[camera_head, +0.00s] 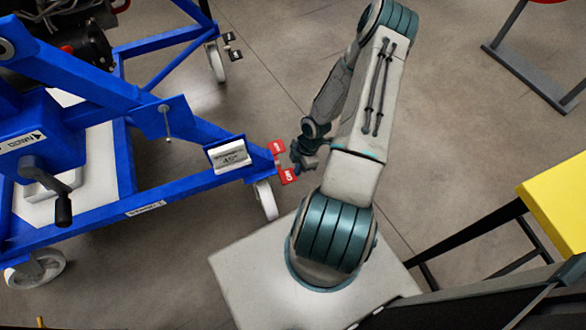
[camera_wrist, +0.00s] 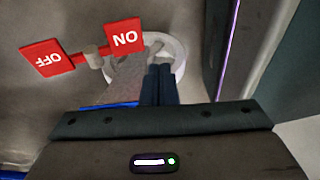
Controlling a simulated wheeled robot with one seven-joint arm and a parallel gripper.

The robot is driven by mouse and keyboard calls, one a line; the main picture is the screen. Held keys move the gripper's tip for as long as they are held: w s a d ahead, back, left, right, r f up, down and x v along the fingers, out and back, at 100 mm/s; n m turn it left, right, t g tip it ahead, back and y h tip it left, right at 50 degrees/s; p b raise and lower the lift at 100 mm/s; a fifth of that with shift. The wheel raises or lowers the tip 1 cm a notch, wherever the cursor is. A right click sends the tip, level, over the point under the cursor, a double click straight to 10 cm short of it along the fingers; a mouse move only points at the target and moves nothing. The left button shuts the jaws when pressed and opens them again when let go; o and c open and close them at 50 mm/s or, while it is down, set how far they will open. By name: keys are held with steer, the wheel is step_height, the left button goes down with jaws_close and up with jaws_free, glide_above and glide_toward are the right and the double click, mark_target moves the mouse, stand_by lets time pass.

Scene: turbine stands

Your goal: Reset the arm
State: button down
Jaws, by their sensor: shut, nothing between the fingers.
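My arm (camera_head: 360,130) rises from its white base and bends over toward the blue stand. My gripper (camera_head: 300,160) hangs low, just right of the red ON/OFF brake tabs at the stand's corner. In the wrist view my gripper (camera_wrist: 160,68) shows its two dark fingers side by side, shut and empty. The red ON tab (camera_wrist: 123,36) is just left of the fingertips, and the red OFF tab (camera_wrist: 47,59) is further left. I cannot tell whether the fingers touch the tabs or the caster.
The blue turbine stand (camera_head: 190,190) fills the left, with a white caster wheel (camera_head: 265,200) below its near corner and another caster (camera_head: 215,62) further back. A yellow-topped table (camera_head: 558,200) stands at the right. Grey floor (camera_head: 450,120) between arm and table is clear.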

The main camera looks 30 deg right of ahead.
steer(key=shift+s+d+r+p, duration=0.2)
steer(key=shift+s+r, duration=0.1)
steer(key=shift+r, duration=0.4)
steer(key=shift+s+d+r+p, duration=0.15)
steer(key=shift+s+r, duration=0.1)
steer(key=shift+r, duration=0.4)
steer(key=shift+s+d+r+p, duration=0.2)
steer(key=shift+s+r, duration=0.1)
steer(key=shift+r, duration=0.4)
steer(key=w+r+m+h+p, duration=0.2)
steer(key=r+m+h+p, duration=0.3)
steer(key=r, duration=1.4)
steer(key=w+r+m+p, duration=0.25)
steer(key=r+p, duration=0.55)
steer(key=r, duration=1.1)
steer(key=s+a+r+m+t+p, duration=0.1)
steer(key=s+a+r+m+p, duration=0.2)
steer(key=r, duration=0.7)
steer(key=s+a+r+m+t+y+p, duration=0.1)
steer(key=s+a+r+m+p, duration=0.2)
steer(key=r, duration=0.8)
steer(key=s+a+r+m+t+p, duration=0.1)
steer(key=s+a+r+m+p, duration=0.2)
steer(key=a+r+p, duration=0.3)
step_height(320, 180, up, 5)
steer(key=shift+s+a+f+y, duration=0.2)
steer(key=shift+s+a+y, duration=0.1)
steer(key=shift+s+a, duration=0.4)
steer(key=shift+d+m, duration=0.15)
steer(key=shift+m, duration=0.1)
